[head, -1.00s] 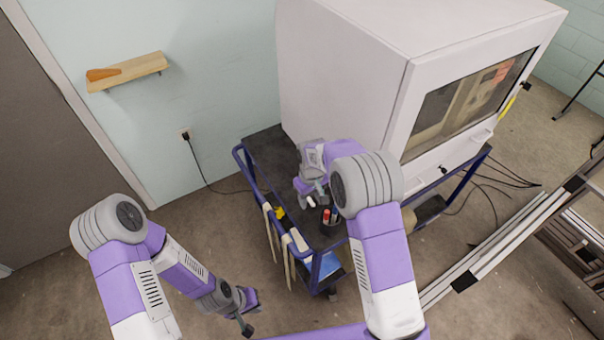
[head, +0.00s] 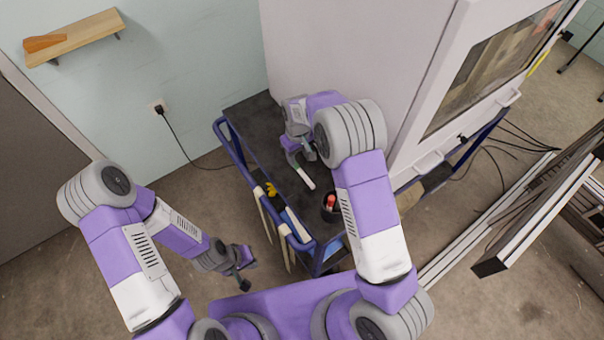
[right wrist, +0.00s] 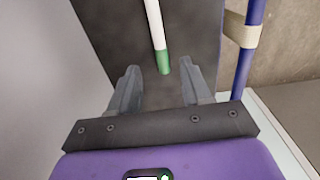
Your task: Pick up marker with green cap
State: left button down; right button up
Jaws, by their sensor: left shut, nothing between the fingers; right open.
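The marker with the green cap (right wrist: 163,60) shows in the right wrist view, white with its green end toward me. It also shows in the head view (head: 304,177) on the dark cart top, next to a black cup. My right gripper (right wrist: 163,72) is open. Its two fingers stand either side of the green end in the picture, with gaps on both sides; I cannot tell the height between them. In the head view, my right gripper (head: 299,152) is over the cart top at the green end. My left gripper (head: 243,286) is shut and empty, low at the left, away from the cart.
The black cup (head: 331,212) holds a red-topped item. A yellow item (head: 271,190) is at the cart's left edge. The cart (head: 245,111) has blue rails. A large white machine (head: 350,60) stands close behind my right arm.

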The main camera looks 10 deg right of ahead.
aim_at(299, 168)
jog(key=f, duration=0.1)
jog(key=f+b, duration=0.1)
jog(key=f, duration=0.3)
jog(key=shift+s+d+f, duration=0.1)
jog(key=shift+s+f, duration=0.1)
jog(key=shift+s, duration=0.1)
jog(key=shift+w+f, duration=0.1)
jog(key=shift+f, duration=0.25)
grip_shut()
